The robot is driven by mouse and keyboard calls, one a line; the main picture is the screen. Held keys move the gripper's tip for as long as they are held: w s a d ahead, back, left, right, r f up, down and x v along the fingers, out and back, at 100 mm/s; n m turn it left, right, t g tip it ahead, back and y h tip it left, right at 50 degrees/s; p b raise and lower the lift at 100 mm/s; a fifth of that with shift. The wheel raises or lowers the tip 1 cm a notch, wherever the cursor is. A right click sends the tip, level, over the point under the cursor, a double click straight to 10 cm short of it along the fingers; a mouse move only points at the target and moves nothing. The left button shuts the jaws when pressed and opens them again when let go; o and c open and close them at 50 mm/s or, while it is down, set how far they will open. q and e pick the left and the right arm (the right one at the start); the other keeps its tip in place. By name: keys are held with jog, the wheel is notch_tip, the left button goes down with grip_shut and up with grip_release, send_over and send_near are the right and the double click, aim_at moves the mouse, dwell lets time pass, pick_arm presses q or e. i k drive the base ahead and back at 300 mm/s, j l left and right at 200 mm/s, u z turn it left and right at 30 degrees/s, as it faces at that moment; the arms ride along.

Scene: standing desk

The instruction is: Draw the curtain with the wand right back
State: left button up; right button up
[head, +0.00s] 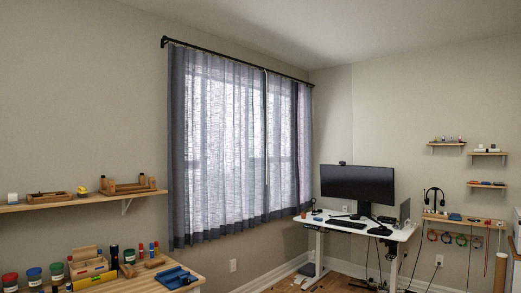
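A sheer grey-white curtain with dark borders hangs from a black rod (235,60) over the window. Its wide left panel (222,140) and narrower right panel (284,140) meet around a dark vertical edge, and light shows through both. A thin pale wand (266,125) appears to hang along that meeting edge, from near the rod to over halfway down. Neither of my grippers is in view.
A white standing desk (397,233) with a monitor (357,184) stands right of the curtain. A wooden workbench (205,270) with jars and tools is at the lower left, below a wall shelf (140,196). Some floor shows between workbench and desk.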

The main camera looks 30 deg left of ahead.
aim_at(259, 104)
jog(key=i+j+u, duration=1.05)
jog(key=i, duration=0.2)
jog(key=i+j+u, duration=0.1)
jog(key=i, duration=0.2)
jog(key=i+z, duration=0.3)
jog(key=i, duration=0.15)
jog(key=i+j+z, duration=0.1)
jog(key=i+z, duration=0.15)
jog(key=i, duration=0.15)
jog(key=i+l+z, duration=0.1)
jog(key=i+z, duration=0.25)
jog(key=i, duration=0.4)
jog(key=i+j+z, duration=0.1)
jog(key=i+z, duration=0.25)
jog(key=i, duration=0.35)
jog(key=i+u, duration=0.25)
jog(key=i, duration=0.5)
jog(key=i+l+u, duration=0.25)
jog(key=i, duration=0.45)
jog(key=i+j, duration=0.15)
jog(key=i, duration=0.2)
jog(key=i+j, duration=0.2)
jog(key=i, duration=0.15)
jog(key=i+j, duration=0.15)
jog(key=i, duration=0.25)
